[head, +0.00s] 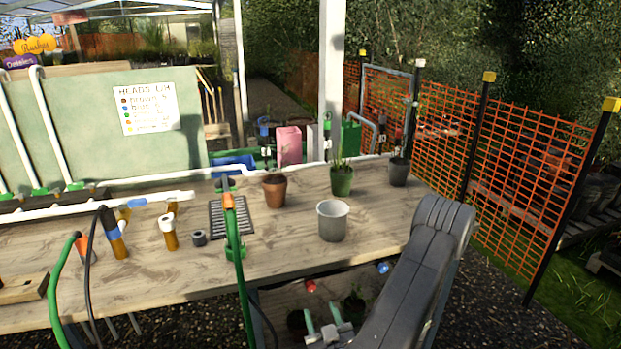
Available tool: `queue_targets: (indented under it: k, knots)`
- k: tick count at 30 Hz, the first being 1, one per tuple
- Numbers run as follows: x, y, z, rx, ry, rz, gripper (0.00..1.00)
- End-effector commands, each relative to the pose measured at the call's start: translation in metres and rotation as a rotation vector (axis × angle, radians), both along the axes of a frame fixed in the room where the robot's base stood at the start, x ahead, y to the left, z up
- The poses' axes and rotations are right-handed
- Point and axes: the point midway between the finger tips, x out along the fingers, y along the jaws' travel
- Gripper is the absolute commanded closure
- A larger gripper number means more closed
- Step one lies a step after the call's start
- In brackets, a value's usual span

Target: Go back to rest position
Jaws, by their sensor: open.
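My gripper (323,318) is at the bottom of the head view, low in front of the wooden bench (285,258). My grey arm link comes down from the right and hides part of the bench's right front corner. The lower part of the gripper is cut off by the frame edge.
A grey pot (332,222), a brown pot (275,191), a green pot (342,181) and a dark pot (398,172) stand on the bench. A green hose (241,285) hangs over its front edge. Orange mesh fencing (520,160) stands at right.

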Motion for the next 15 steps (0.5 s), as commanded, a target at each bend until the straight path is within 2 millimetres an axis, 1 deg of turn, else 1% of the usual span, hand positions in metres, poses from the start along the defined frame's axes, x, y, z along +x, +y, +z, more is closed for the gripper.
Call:
queue_targets:
  k: [1,9,15]
  knots:
    - [0.007,0.003,0.003,-0.003,-0.002,0.005,0.52]
    - [0.043,0.012,0.003,-0.003,-0.002,0.005,0.52]
    - [0.065,0.018,0.002,-0.002,-0.002,0.003,0.52]
